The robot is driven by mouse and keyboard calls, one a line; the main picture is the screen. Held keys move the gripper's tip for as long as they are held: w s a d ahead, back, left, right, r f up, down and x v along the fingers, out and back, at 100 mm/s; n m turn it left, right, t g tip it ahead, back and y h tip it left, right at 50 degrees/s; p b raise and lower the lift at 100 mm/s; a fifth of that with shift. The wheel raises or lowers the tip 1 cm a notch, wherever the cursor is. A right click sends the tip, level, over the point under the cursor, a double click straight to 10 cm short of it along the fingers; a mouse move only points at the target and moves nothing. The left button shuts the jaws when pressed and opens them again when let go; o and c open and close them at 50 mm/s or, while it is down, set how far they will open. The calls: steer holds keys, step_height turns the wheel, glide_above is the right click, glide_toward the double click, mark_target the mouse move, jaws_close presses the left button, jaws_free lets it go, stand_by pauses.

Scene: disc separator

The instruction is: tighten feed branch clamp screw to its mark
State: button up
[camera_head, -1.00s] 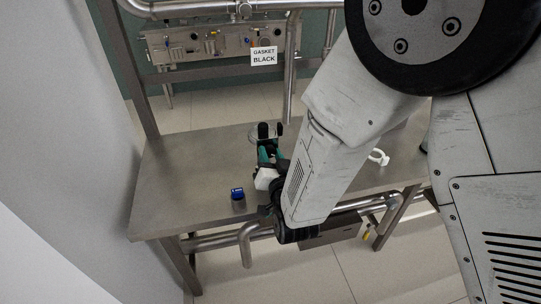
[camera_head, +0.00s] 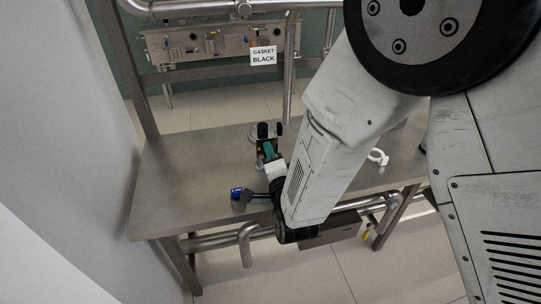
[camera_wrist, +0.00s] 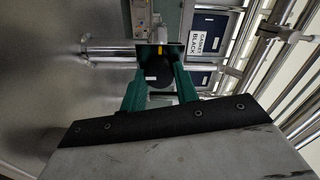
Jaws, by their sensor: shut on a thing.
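My gripper (camera_head: 267,148) reaches over the steel table, its green fingers closed around a black round-headed part (camera_head: 262,130). In the wrist view the two green fingers of my gripper (camera_wrist: 159,80) stand on either side of this black part (camera_wrist: 158,72). It seems to be the clamp screw's knob, but its shaft and the clamp are mostly hidden. A small yellow piece (camera_wrist: 158,51) shows just beyond it. No mark can be made out.
The steel table (camera_head: 185,165) has bare room on its left. A blue-topped part (camera_head: 236,193) lies near the front edge, close to my wrist. A white ring clamp (camera_head: 378,157) lies at right.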

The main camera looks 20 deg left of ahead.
steer(key=shift+s+f+m, duration=0.1)
steer(key=shift+m, duration=4.4)
steer(key=shift+s+f+m, duration=0.1)
steer(key=shift+m, duration=4.4)
steer(key=o, duration=1)
steer(key=shift+w, duration=0.1)
steer(key=v, duration=0.8)
steer(key=shift+a, duration=0.1)
